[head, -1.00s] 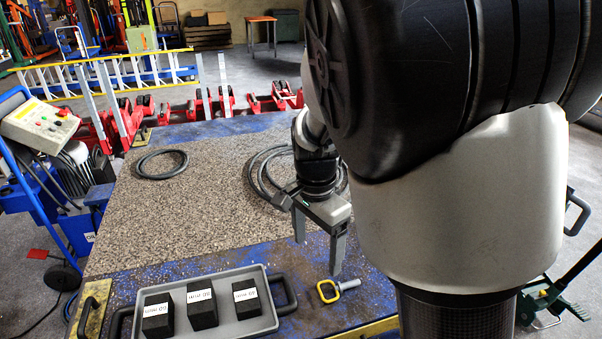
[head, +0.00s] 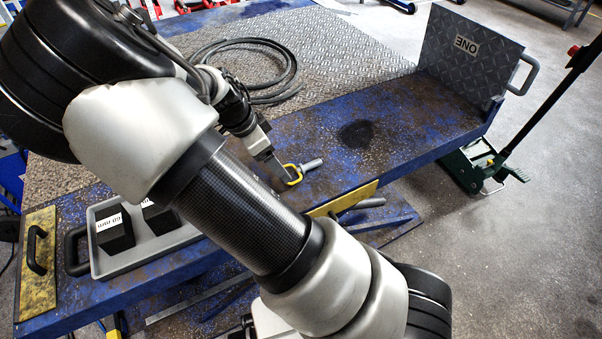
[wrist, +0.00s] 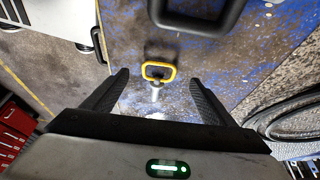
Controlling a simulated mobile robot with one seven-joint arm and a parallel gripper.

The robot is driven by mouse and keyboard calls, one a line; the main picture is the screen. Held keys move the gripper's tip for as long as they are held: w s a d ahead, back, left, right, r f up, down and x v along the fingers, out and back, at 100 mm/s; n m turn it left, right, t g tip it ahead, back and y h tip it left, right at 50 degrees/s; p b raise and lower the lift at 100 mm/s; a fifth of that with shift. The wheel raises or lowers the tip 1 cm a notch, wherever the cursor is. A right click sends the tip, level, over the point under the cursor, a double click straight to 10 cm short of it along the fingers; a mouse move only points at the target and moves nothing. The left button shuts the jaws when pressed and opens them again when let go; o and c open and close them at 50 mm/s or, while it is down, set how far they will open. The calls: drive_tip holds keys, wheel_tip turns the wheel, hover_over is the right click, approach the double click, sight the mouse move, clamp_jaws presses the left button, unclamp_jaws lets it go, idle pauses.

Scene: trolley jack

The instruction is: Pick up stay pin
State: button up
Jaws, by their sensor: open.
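The stay pin, a yellow ring (head: 293,175) with a grey shaft (head: 312,164), lies on the worn blue tabletop (head: 405,120), right of my gripper. It also shows in the wrist view, its yellow ring (wrist: 159,72) ahead and its shaft (wrist: 155,95) toward me. My gripper (head: 276,166) is low beside the ring in the head view, one finger seeming close to it. In the wrist view my gripper (wrist: 158,77) is open, its two fingers on either side of the pin with gaps on both sides. Contact is not visible.
A grey tray (head: 150,245) with black blocks stands left, partly behind my arm; a black handle (wrist: 200,22) is ahead in the wrist view. A coiled hose (head: 245,70) lies behind on the textured mat. A metal plate marked ONE (head: 470,60) stands right. The tabletop right of the pin is clear.

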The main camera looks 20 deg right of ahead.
sight(301, 169)
drive_tip(key=b+x, duration=0.1)
drive_tip(key=x, duration=0.3)
drive_tip(key=b+x, duration=0.1)
drive_tip(key=x, duration=0.2)
drive_tip(key=shift+d+r+b, duration=0.15)
drive_tip(key=shift+d+b, duration=0.15)
drive_tip(key=shift+b, duration=0.05)
drive_tip(key=c, duration=1.6)
